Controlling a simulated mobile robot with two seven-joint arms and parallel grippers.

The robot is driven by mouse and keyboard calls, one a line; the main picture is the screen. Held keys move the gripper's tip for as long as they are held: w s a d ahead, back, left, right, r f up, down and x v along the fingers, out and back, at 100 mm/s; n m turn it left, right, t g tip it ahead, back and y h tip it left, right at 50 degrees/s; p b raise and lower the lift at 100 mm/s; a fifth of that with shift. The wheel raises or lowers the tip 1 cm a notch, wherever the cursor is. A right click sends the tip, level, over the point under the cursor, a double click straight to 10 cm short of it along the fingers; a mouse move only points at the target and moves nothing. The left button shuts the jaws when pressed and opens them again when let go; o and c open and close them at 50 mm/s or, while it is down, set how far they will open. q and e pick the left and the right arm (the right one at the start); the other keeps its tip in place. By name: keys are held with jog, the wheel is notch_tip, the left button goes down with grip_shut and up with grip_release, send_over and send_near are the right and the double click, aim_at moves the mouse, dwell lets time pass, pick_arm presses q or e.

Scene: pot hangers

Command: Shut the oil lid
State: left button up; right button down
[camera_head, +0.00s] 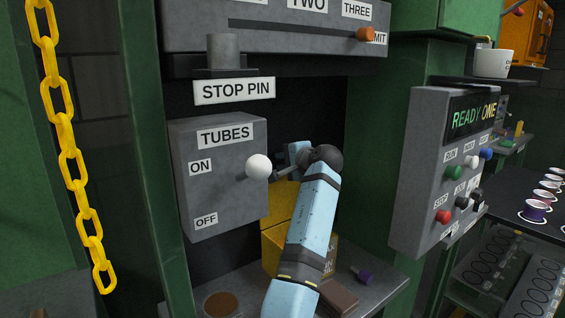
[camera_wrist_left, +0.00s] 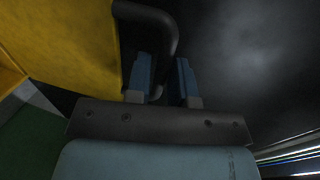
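The oil box is a yellow container (camera_head: 272,248) low in the green frame, partly hidden behind my left arm. A yellow panel, seemingly its raised lid (camera_head: 278,203), stands above it. In the left wrist view, a yellow surface (camera_wrist_left: 65,40) fills the upper left, with a black curved handle (camera_wrist_left: 165,22) beside it. My left gripper (camera_head: 294,154) is beside the upper part of the yellow panel. Its two blue fingers (camera_wrist_left: 164,80) are apart, and the handle's lower end appears between them. I cannot tell whether they touch it. My right gripper is out of view.
A grey TUBES box (camera_head: 222,205) with a white-knobbed lever (camera_head: 258,167) stands close left of my gripper. A READY ONE button panel (camera_head: 432,185) is at right. A brown block (camera_head: 338,297) and a purple piece (camera_head: 362,275) lie on the shelf below. A yellow chain (camera_head: 68,168) hangs at left.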

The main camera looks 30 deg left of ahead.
pick_arm(q)
jog(key=shift+w+a+f, duration=0.1)
jog(key=shift+w+a, duration=0.05)
jog(key=shift+a, duration=0.2)
jog(key=shift+c, duration=0.4)
grip_shut()
